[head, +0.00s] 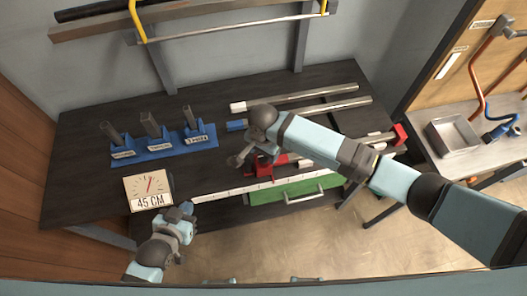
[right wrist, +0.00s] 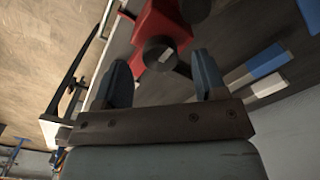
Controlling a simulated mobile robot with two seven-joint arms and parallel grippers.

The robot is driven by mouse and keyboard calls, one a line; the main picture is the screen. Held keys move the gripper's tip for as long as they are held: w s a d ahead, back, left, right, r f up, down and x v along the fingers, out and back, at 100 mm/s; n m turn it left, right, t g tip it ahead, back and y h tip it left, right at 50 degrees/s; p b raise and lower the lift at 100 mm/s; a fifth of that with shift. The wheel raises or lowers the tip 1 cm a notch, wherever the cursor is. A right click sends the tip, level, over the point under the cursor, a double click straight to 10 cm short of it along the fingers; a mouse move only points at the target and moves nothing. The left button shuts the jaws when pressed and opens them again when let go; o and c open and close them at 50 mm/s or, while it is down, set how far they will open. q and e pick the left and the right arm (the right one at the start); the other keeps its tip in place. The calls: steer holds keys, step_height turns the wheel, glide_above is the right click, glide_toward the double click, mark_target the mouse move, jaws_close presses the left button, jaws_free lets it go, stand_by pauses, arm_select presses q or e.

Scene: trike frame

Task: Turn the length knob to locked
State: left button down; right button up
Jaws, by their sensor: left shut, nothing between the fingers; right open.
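A red clamp block (head: 266,171) sits by the white ruler rail at the table's front, partly hidden by my right arm. In the right wrist view the red block (right wrist: 152,22) carries a round dark knob (right wrist: 160,52) with a small pale mark on its face. My right gripper (right wrist: 162,72) is open, with one finger on each side of the knob in that view; I cannot tell whether they touch it. The right gripper also shows in the head view (head: 250,156). My left gripper (head: 187,208) is shut and empty near the rail's left end.
A dial sign (head: 148,190) reads 45 CM beside the left gripper. A blue holder (head: 175,149) with several dark tubes stands at left. Long metal tubes (head: 315,95) lie at the back right. A green drawer front (head: 300,191) is below the ruler (head: 230,190).

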steer(key=shift+f, duration=1)
